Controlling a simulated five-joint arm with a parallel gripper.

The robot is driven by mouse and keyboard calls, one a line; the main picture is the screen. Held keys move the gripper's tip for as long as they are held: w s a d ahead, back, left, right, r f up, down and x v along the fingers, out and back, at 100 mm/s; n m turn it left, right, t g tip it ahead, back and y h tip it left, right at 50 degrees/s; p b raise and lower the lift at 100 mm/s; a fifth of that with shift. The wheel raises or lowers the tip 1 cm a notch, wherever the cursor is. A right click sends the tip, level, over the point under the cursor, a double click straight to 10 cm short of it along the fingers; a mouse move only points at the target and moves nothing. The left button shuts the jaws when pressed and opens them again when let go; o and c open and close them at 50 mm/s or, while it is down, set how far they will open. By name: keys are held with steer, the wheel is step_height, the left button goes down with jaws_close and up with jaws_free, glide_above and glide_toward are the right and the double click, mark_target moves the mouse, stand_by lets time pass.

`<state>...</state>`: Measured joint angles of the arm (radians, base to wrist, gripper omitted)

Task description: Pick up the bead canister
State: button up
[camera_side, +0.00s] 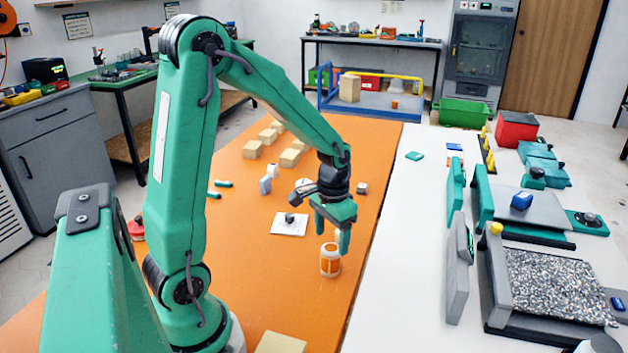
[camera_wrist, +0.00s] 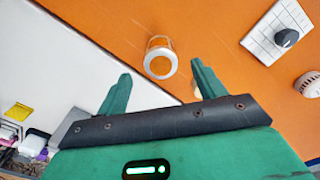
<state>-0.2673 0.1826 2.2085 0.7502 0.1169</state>
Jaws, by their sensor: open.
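The bead canister (camera_side: 330,266) stands upright on the orange table, with an orange body and pale bands. In the wrist view the canister (camera_wrist: 160,58) shows as a white ring with an orange centre, just beyond the fingertips and between their lines. My gripper (camera_side: 333,230) points down, just above the canister in the side view, and one finger overlaps its top there. In the wrist view my gripper (camera_wrist: 161,72) has its two fingers spread apart with nothing between them. I cannot tell the exact height gap to the canister.
A white plate with a dark knob (camera_side: 289,222) lies left of the canister. A pale thing (camera_wrist: 196,90) is partly hidden behind one finger. Several tan blocks (camera_side: 252,150) sit farther back. The white surface (camera_side: 400,250) right of the orange table is mostly clear nearby.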

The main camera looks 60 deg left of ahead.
mark_target(331, 248)
steer(key=shift+f, duration=3.1)
steer(key=shift+w, duration=0.1)
steer(key=c, duration=1.1)
steer(key=shift+r, duration=0.1)
steer(key=shift+r, duration=0.75)
steer(key=r, duration=0.3)
steer(key=shift+d, duration=0.25)
steer(key=s+d+r, duration=0.1)
steer(key=d+r, duration=0.1)
steer(key=d, duration=0.1)
steer(key=s+d+r, duration=0.1)
steer(key=d+r, duration=0.1)
steer(key=d, duration=0.2)
steer(key=s+d+r, duration=0.1)
steer(key=d+r, duration=0.1)
steer(key=d, duration=0.1)
steer(key=shift+s+d+r, duration=0.1)
steer(key=shift+d+r, duration=0.05)
steer(key=shift+d, duration=0.2)
